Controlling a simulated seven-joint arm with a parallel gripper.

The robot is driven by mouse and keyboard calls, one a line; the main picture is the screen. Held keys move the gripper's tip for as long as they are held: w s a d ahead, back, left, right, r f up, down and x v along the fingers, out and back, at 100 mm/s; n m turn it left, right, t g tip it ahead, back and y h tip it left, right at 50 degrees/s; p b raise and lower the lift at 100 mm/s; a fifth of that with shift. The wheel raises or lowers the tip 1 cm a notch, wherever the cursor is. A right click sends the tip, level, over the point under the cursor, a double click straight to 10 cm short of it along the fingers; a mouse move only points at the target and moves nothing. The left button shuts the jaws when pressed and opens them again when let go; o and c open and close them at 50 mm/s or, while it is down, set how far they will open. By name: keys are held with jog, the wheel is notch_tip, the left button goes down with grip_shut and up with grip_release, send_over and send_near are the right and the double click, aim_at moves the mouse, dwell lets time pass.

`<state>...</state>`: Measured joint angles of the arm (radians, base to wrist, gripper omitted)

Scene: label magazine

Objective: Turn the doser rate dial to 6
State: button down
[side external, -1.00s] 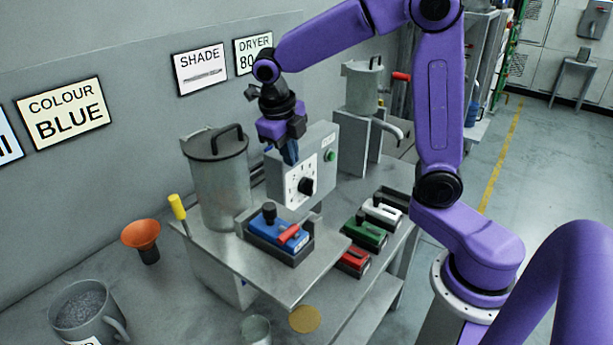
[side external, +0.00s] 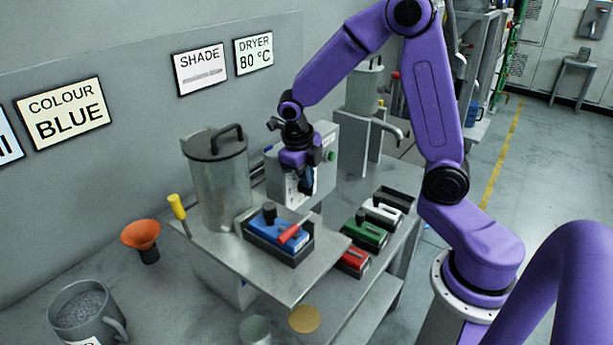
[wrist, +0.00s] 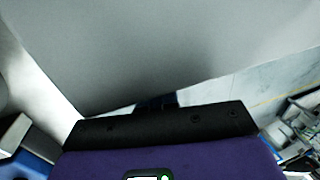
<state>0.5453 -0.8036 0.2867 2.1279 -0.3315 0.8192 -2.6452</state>
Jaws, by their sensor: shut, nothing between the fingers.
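The doser rate dial sits on the white-faced front of the grey doser box (side external: 325,165). In the side view my gripper (side external: 306,190) is in front of that face and covers the dial, so its pointer and numbers cannot be read now. My gripper points down with its fingers shut and nothing held. Whether the fingers touch the dial cannot be told. In the wrist view my gripper (wrist: 155,102) shows only its dark finger tops beneath the large grey box surface (wrist: 160,50); the dial is not visible there.
A lidded metal hopper (side external: 220,180) stands left of the box. A blue cartridge (side external: 280,232) sits in a dark holder in front. Green (side external: 365,233), white (side external: 381,214) and red (side external: 354,259) cartridges lie to the right. A green button (side external: 331,156) is on the box.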

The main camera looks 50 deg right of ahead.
jog(key=shift+d+r, duration=0.2)
jog(key=shift+d, duration=0.4)
dwell(0.6)
jog(key=shift+d, duration=1)
jog(key=shift+d+f, duration=0.4)
jog(key=shift+d, duration=0.2)
jog(key=shift+d+f, duration=0.35)
jog(key=shift+d, duration=0.25)
jog(key=shift+a, duration=0.15)
